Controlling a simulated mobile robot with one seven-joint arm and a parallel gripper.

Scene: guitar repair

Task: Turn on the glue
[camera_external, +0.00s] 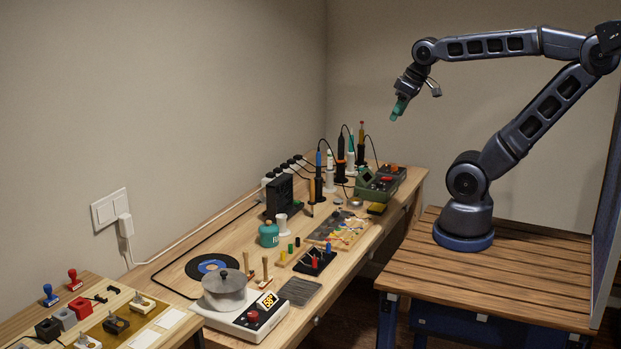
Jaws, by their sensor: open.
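A grey lidded pot (225,290) sits on a white heater base (236,320) at the near end of the workbench. The base has a lit orange display (267,300) that seems to read 58, and a red knob (252,317). I cannot tell for sure which item is the glue; this pot on its heater is one candidate, and a small teal canister (268,234) stands further back. My gripper (398,108), with teal fingertips, hangs open and empty in the air above the bench's far end, pointing down and well away from the pot.
Small wooden-handled tools (266,270), a grey flat pad (299,291) and a black tray (314,262) lie near the heater. Soldering irons (340,155) and a green station (378,187) stand at the far end. A black disc (212,267) lies behind the pot. Stamps (74,278) stand at left.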

